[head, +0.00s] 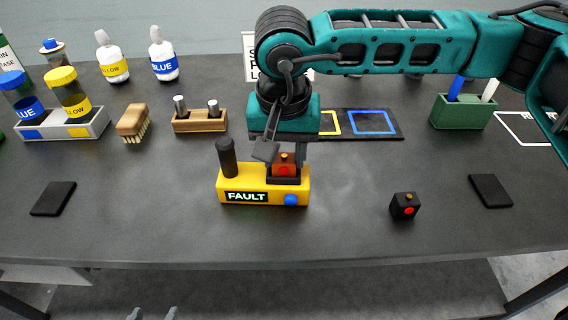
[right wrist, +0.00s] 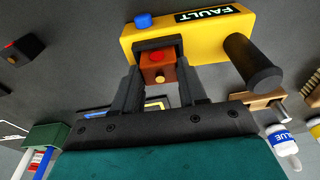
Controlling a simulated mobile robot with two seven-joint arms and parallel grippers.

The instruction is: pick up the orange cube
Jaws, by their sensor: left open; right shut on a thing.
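The orange cube (head: 284,169) sits at the dark socket on top of the yellow device (head: 233,186), whose display reads FAULT. It has a red dot on its front and a small knob on top. My right gripper (head: 283,160) reaches down from above and is shut on the cube, one finger on each side. The right wrist view shows the cube (right wrist: 158,66) between the fingers, with the dark socket frame around it. I cannot tell whether it is clear of the socket. My left gripper (head: 153,314) is open and empty at the bottom edge, below the table front.
A black cube with a red dot (head: 405,206) stands to the right. Dark pads (head: 53,198) (head: 490,191) lie at both sides. A brush (head: 134,121), wooden holder (head: 200,122), bottles (head: 163,57) and green box (head: 463,113) stand behind. The front table is mostly clear.

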